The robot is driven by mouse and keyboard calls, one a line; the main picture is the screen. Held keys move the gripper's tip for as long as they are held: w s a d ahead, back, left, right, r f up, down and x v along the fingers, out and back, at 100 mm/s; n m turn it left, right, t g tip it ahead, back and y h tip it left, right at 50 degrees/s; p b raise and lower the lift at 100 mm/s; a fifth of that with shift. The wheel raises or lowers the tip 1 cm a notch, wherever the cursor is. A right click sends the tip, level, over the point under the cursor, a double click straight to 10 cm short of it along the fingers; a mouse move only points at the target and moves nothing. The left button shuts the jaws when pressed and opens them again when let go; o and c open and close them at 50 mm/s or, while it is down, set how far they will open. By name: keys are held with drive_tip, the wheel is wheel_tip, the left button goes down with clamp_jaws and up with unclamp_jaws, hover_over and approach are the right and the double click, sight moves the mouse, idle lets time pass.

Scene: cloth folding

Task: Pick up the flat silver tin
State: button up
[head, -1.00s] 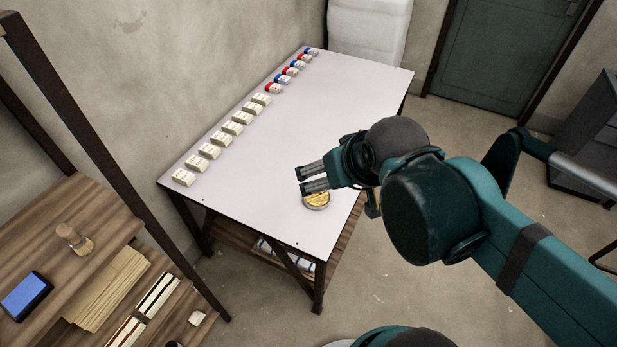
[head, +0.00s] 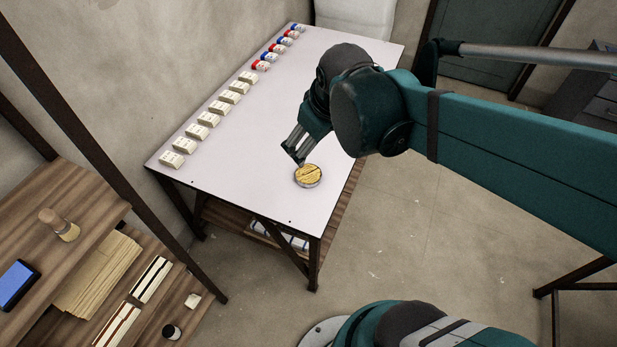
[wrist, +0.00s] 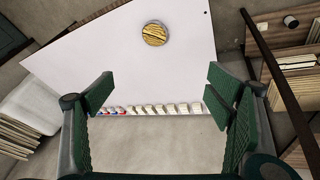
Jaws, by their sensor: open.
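The flat silver tin (head: 308,176) is round, with a silver rim and a yellow, dark-streaked top. It lies flat on the white table (head: 240,150) near its front right edge. My gripper (head: 296,152) is just beyond the tin in the head view, its fingers pointing down and left, apart from it. In the wrist view the tin (wrist: 154,33) is at the upper middle, beyond the fingertips, and my gripper (wrist: 162,88) is spread open with nothing between its fingers.
Several white blocks (head: 209,119) and red and blue pieces (head: 274,54) line the table's left edge. A wooden shelf (head: 70,215) at the left holds a brush (head: 60,225) and a blue item (head: 17,285). The table around the tin is clear.

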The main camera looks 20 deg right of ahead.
drive_tip(key=w+d+f+n+g+b, duration=0.25)
drive_tip(key=w+f+n, duration=0.35)
drive_tip(key=w+f, duration=0.45)
drive_tip(key=n+g+h+b, duration=0.1)
drive_tip(key=n+g+b, duration=0.2)
drive_tip(key=n, duration=0.3)
approach(308, 174)
drive_tip(key=shift+f, duration=0.4)
drive_tip(key=shift+f, duration=0.1)
drive_tip(key=shift+d+f+b, duration=0.25)
drive_tip(key=shift+f+b, duration=0.2)
drive_tip(key=shift+f, duration=0.7)
drive_tip(key=shift+f, duration=0.1)
drive_tip(key=shift+s+d+f+b, duration=0.1)
drive_tip(key=shift+f+b, duration=0.2)
drive_tip(key=shift+f, duration=0.55)
drive_tip(key=shift+w+d+f+b, duration=0.15)
drive_tip(key=shift+f+b, duration=0.15)
drive_tip(key=shift+f, duration=0.5)
drive_tip(key=shift+s+d+f+b, duration=0.15)
drive_tip(key=shift+f+b, duration=0.15)
drive_tip(key=shift+f, duration=0.55)
drive_tip(key=shift+c, duration=0.5)
